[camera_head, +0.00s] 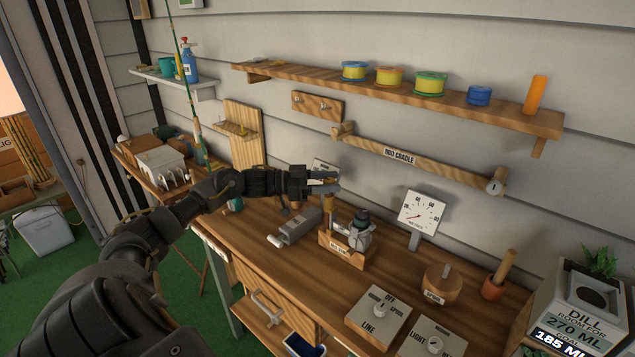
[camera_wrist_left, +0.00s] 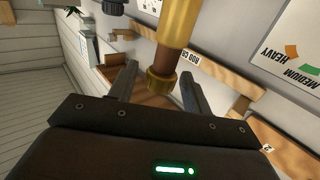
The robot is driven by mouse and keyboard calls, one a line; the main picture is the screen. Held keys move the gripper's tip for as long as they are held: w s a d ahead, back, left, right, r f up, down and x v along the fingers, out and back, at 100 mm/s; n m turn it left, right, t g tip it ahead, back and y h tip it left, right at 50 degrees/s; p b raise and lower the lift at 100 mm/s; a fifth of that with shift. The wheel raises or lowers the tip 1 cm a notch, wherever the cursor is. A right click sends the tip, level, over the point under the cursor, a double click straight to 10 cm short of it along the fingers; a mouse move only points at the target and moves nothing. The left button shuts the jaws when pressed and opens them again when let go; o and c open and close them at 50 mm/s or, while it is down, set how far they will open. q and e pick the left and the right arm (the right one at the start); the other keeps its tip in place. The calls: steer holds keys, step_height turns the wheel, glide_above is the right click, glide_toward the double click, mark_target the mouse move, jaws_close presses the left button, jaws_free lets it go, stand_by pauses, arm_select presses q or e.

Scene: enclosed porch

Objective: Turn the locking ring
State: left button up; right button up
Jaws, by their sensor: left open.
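A brass-coloured ring (camera_wrist_left: 162,82) sits at the end of a brown shaft with a larger gold sleeve, in the left wrist view; it appears to be the locking ring. My left gripper (camera_wrist_left: 159,75) is open, with one finger on each side of the ring and visible space beside it. In the head view, my left gripper (camera_head: 328,184) is above a small wooden base (camera_head: 340,250) with a grey reel-like device (camera_head: 357,234). A gold-brown upright (camera_head: 329,203) shows just under the fingers; the gripper hides its top. My right gripper is not in view.
A dial gauge (camera_head: 420,212), a round wooden knob block (camera_head: 441,285) and a LINE switch box (camera_head: 378,318) stand to the right on the workbench (camera_head: 300,268). A grey metal holder (camera_head: 297,226) is left of the base. The rod cradle (camera_head: 415,160) is on the wall behind.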

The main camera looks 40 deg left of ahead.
arm_select(q)
steer(key=b+v, duration=0.3)
steer(key=v, duration=0.7)
steer(key=shift+s+a, duration=0.15)
steer(key=shift+s, duration=0.05)
